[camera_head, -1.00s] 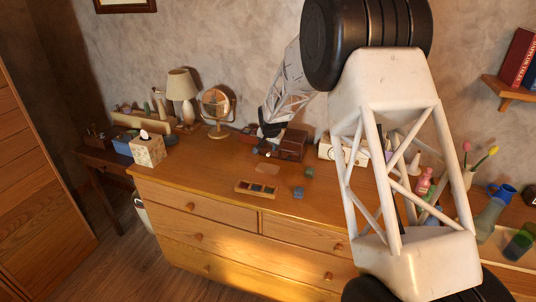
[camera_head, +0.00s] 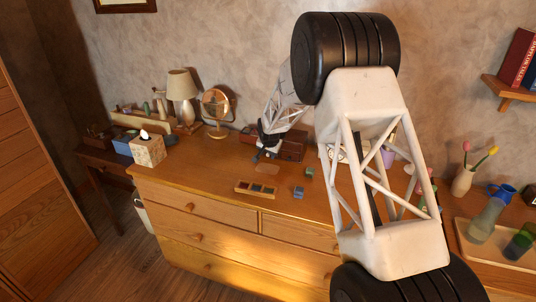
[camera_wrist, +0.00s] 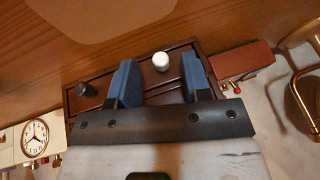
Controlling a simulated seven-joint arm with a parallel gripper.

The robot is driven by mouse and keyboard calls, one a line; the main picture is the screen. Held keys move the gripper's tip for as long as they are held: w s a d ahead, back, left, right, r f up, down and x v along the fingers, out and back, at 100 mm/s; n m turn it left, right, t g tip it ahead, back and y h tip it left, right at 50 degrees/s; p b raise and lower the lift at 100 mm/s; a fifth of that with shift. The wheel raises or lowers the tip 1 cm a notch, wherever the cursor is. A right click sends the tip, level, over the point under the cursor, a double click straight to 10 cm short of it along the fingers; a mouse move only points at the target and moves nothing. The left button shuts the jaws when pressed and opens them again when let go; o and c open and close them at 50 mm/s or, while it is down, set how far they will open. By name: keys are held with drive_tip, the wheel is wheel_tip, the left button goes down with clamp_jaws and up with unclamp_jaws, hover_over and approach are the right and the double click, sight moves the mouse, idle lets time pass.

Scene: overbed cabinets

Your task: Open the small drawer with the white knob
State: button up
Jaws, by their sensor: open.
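A small dark brown box with drawers (camera_head: 292,148) stands at the back of the wooden dresser top, partly hidden by my arm. In the wrist view its front (camera_wrist: 178,88) carries a white knob (camera_wrist: 161,61) and a dark knob (camera_wrist: 85,90). My gripper (camera_wrist: 160,78) is open, with a blue-padded finger on either side of the white knob. The drawer with the white knob looks shut. In the head view my gripper (camera_head: 266,148) is small, just in front of the box.
On the dresser (camera_head: 215,178) are a divided tray (camera_head: 257,189), small blocks (camera_head: 298,192), a tissue box (camera_head: 147,150) and a round mirror (camera_head: 216,108). In the wrist view a reddish box (camera_wrist: 243,61) and a clock (camera_wrist: 35,138) flank the drawer box. The dresser top in front is mostly clear.

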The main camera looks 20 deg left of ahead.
drive_tip(key=shift+w+a+f, duration=0.1)
drive_tip(key=shift+w+f, duration=0.1)
drive_tip(key=shift+f, duration=0.2)
clamp_jaws()
